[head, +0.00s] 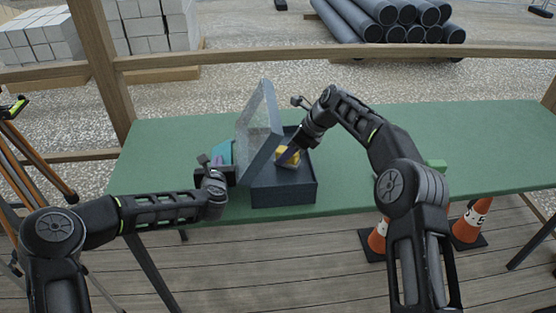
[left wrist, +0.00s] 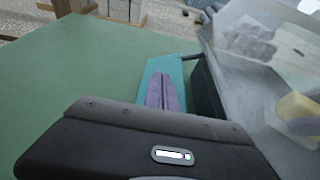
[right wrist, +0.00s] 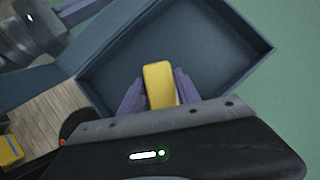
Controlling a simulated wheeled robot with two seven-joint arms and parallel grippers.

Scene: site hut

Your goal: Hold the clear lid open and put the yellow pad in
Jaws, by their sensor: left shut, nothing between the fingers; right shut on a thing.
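The dark blue-grey box (head: 290,194) stands near the table's front edge. Its clear lid (head: 262,122) is raised and tilted, and also shows in the left wrist view (left wrist: 270,60). My left gripper (head: 205,160) is shut and empty on the lid's left side; whether it touches the lid I cannot tell. My right gripper (head: 287,156) is shut on the yellow pad (right wrist: 160,84). The pad is over the open box (right wrist: 205,40), its fingers on both sides; how deep it sits I cannot tell. The pad shows at the right edge in the left wrist view (left wrist: 298,108).
A flat teal thing (left wrist: 150,72) lies beside the box, beyond my left fingers. The green table (head: 500,140) is mostly clear to the right. A wooden rail (head: 250,57) runs behind it.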

